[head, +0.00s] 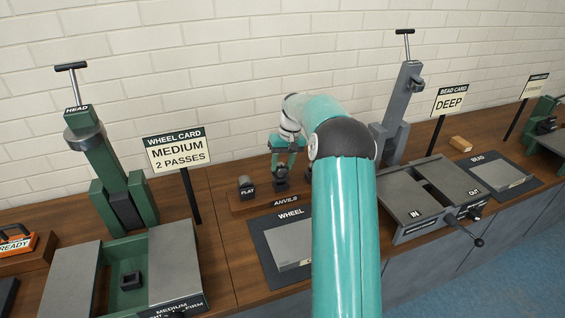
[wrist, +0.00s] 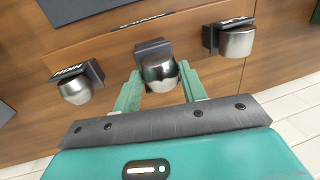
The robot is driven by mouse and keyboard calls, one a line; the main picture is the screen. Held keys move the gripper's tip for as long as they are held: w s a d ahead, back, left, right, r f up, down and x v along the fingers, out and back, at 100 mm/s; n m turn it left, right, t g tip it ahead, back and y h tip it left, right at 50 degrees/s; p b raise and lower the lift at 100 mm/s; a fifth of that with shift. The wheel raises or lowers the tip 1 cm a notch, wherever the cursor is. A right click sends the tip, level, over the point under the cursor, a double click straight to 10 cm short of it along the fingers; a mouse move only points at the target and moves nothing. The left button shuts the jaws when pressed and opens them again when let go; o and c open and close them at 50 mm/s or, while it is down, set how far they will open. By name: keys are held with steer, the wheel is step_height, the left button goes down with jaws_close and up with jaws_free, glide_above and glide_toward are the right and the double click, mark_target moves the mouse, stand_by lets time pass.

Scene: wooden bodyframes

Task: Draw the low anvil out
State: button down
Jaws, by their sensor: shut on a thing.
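The anvil rack (head: 240,207), a wooden block marked ANVILS, stands on the bench. Its middle anvil, a rounded steel piece on a dark base (wrist: 158,72), sits between the fingers of my gripper (wrist: 160,82); in the head view my gripper (head: 285,165) reaches down onto it from behind. My gripper is shut on this middle anvil, which still appears seated in the rack. Its label is too small to read, so I cannot confirm it is the low one. The FLAT anvil (head: 246,187) stands to its left. Another anvil (wrist: 75,85) shows at left in the wrist view.
The wheel card (head: 178,150) reads MEDIUM, 2 PASSES. The green wheel machine (head: 110,190) stands at left, with an empty-looking square socket (head: 131,281). The WHEEL mat (head: 268,250) lies in front of the rack. A grey bead machine (head: 395,110) stands to the right.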

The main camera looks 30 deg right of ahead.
steer(key=shift+f, duration=1.25)
steer(key=c, duration=0.7)
jaws_free()
steer(key=r, duration=0.4)
steer(key=d+r, duration=0.1)
steer(key=r, duration=0.4)
steer(key=d+r, duration=0.1)
steer(key=r, duration=0.3)
steer(key=shift+s+d+r, duration=0.25)
steer(key=shift+s+r, duration=0.05)
steer(key=shift+s, duration=0.15)
